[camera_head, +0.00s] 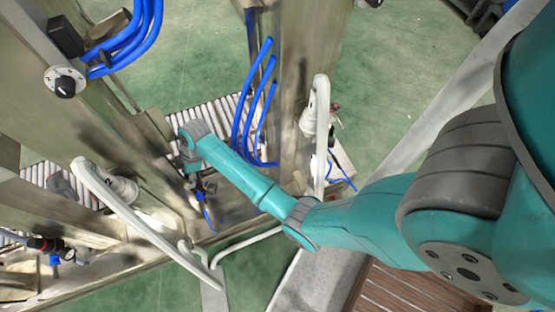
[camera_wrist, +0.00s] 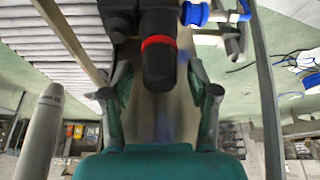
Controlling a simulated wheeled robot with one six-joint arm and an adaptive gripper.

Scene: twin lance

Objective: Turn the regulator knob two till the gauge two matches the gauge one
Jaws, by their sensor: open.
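A black regulator knob (camera_wrist: 158,62) with a red ring is at the top middle of the wrist view. My gripper (camera_wrist: 158,78) is open, with one finger on each side of the knob's lower end. Gaps show between knob and fingers, so no grip is visible. In the head view my gripper (camera_head: 192,170) is small and dark beside the metal frame, and hides most of this regulator. Another regulator knob (camera_head: 40,243), black with a red ring, is at the lower left of the head view. I cannot tell their numbers. No gauge face is readable.
White curved handles (camera_head: 140,222) and (camera_head: 317,110) stick out from the machine on both sides of my arm. Blue hoses (camera_head: 258,95) hang by the metal post. A dial switch (camera_head: 65,83) is at upper left. A roller conveyor (camera_head: 210,115) lies behind my wrist.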

